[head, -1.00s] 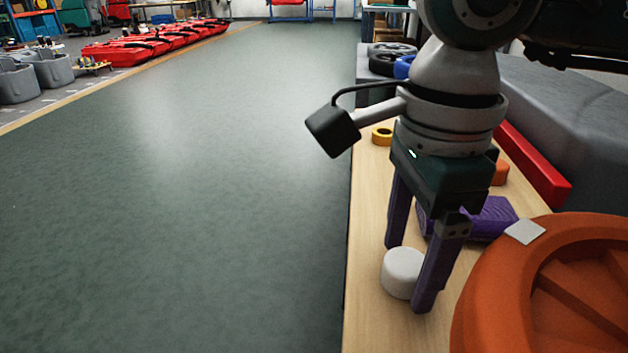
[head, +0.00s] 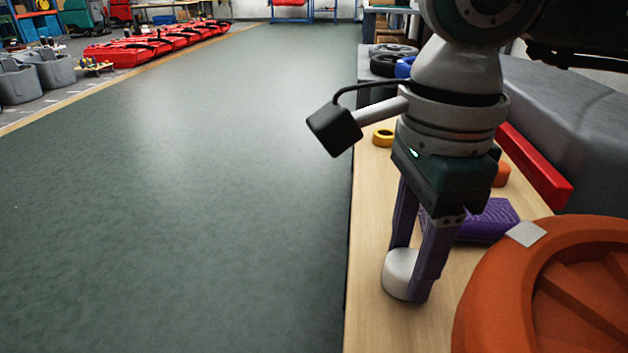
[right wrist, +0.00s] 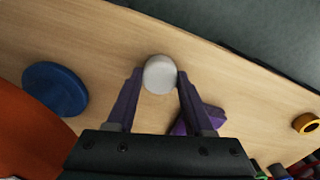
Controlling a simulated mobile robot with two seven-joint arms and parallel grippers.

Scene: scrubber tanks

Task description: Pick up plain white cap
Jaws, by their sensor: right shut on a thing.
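The plain white cap (head: 399,270) stands on the wooden bench top near its left edge. In the right wrist view the cap (right wrist: 160,74) shows as a round white disc between the fingertips. My right gripper (head: 408,285) points down and is shut on the cap, with its purple fingers on either side of it. The near finger hides part of the cap in the head view. The cap appears to rest on the wood; I see no clear gap under it. My left gripper is not in view.
A large orange round part (head: 560,240) lies close to the right of the gripper. A purple block (head: 490,220) lies just behind. A yellow ring (head: 383,137) sits farther back, and a blue disc (right wrist: 56,88) shows in the right wrist view. Open floor lies left.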

